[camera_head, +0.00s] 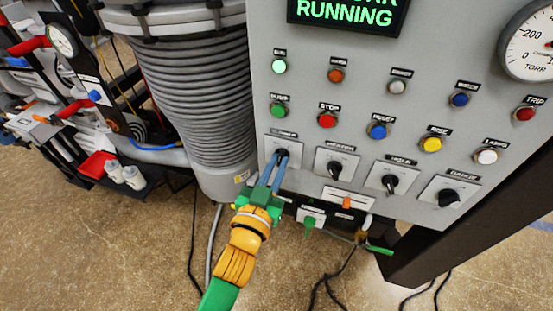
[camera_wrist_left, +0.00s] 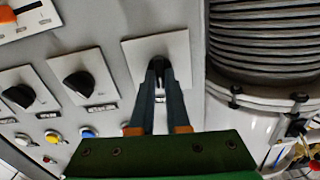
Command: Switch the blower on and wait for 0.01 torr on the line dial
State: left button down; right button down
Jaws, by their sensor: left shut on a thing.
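My left gripper (camera_head: 279,160) is shut on the black knob (camera_head: 283,152) of the leftmost rotary switch on the grey panel. The left wrist view shows its two fingers (camera_wrist_left: 158,80) closed around this knob (camera_wrist_left: 157,70), on a white square plate (camera_wrist_left: 183,50). The knob's label is too blurred to read surely. A round dial (camera_head: 530,40) marked TORR, with 0 and 200 on it, is cut off at the top right. Its reading cannot be told. A display (camera_head: 345,14) shows RUNNING in green. My right gripper is not in view.
More rotary switches, one black knob (camera_head: 335,167) nearest, stand to the right. Coloured buttons, including a red one (camera_head: 327,120), and a lit green lamp (camera_head: 279,67) sit above. A ribbed grey column (camera_head: 195,100) stands close left. Cables lie on the floor.

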pick_arm(q)
jog(key=m+p, duration=0.1)
jog(key=m, duration=0.3)
jog(key=shift+d+r+m, duration=0.1)
jog(key=shift+m, duration=0.3)
dwell(0.4)
jog(key=c, duration=0.9)
grip_release()
jog(key=b+v, duration=0.1)
jog(key=v, duration=0.6)
